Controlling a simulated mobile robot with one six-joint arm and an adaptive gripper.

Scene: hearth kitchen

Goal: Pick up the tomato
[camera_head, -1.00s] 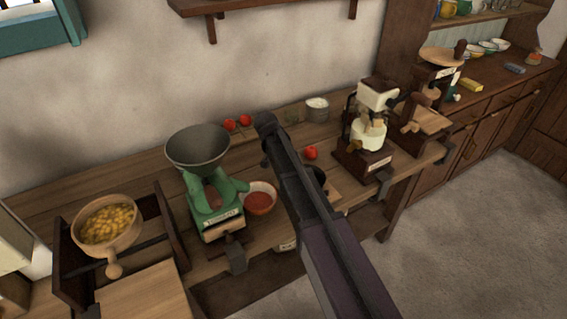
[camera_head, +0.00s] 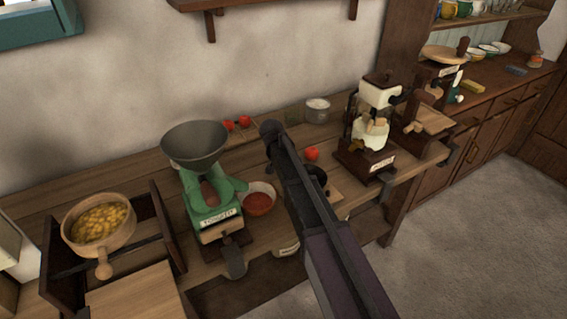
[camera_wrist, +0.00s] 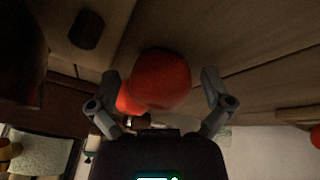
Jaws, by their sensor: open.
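Two red tomatoes sit close together on a small board against the wall in the head view, a left one (camera_head: 229,125) and a right one (camera_head: 245,121). A third tomato (camera_head: 312,154) sits apart, to the right of my arm. In the wrist view a large red tomato (camera_wrist: 163,80) fills the space between the fingertips of my open gripper (camera_wrist: 160,78). Part of a second red one (camera_wrist: 128,100) shows behind it. I cannot see whether the fingers touch the tomato. In the head view my arm hides the fingers.
A wooden pan of yellow food (camera_head: 98,222) is further left. A white canister (camera_head: 317,110) and a grinder (camera_head: 370,135) stand to the right.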

